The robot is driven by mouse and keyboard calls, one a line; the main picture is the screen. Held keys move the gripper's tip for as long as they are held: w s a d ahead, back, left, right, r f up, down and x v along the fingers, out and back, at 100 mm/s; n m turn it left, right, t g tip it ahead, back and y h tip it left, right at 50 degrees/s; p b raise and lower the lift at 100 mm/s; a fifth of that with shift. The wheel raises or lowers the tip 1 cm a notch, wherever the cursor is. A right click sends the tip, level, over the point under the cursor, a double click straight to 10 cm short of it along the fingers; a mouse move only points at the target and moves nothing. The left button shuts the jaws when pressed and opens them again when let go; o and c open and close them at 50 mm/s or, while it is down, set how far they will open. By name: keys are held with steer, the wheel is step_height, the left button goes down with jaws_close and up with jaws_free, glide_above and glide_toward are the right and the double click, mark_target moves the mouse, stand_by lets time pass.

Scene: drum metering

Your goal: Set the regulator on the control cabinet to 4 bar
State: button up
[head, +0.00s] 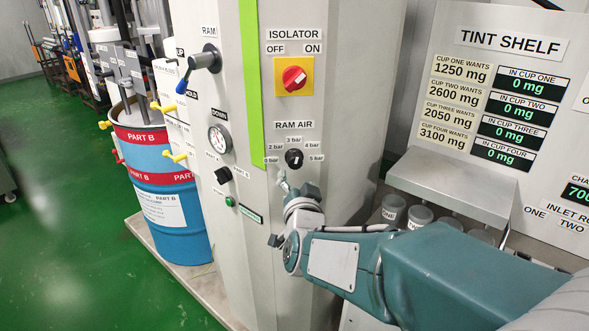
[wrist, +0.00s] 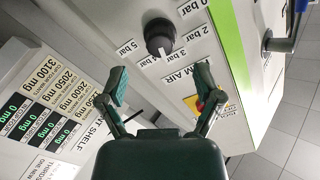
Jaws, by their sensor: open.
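The regulator is a round black knob (head: 294,158) under the RAM AIR label on the grey control cabinet (head: 350,60). Labels from 0 bar to 5 bar surround it. In the wrist view the knob (wrist: 160,35) appears upside down, with a white mark on the side between the 3 bar and 4 bar labels. The mark's exact setting is hard to tell. My gripper (wrist: 160,78) is open and empty, its two fingers spread, with the knob ahead of the gap and apart from them. In the head view my gripper (head: 283,186) is just below the knob.
The red isolator switch (head: 294,78) on a yellow plate is above the knob. A gauge (head: 220,139) and lever handle (head: 203,62) are on the cabinet's left face. The tint shelf (head: 455,180) with cups is at right; a blue drum (head: 165,190) stands at left.

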mark_target(295, 165)
steer(key=shift+s+d+f, duration=0.1)
steer(key=shift+s+d, duration=0.05)
steer(key=shift+s, duration=1)
steer(key=shift+s+d, duration=0.1)
steer(key=shift+s, duration=1.05)
steer(key=shift+n, duration=0.7)
steer(key=w, duration=0.4)
steer(key=w+a, duration=0.1)
steer(key=w, duration=0.6)
steer(key=shift+w+a, duration=0.15)
steer(key=shift+w, duration=0.25)
steer(key=shift+s+r, duration=0.1)
steer(key=shift+r, duration=0.1)
steer(key=c, duration=1.1)
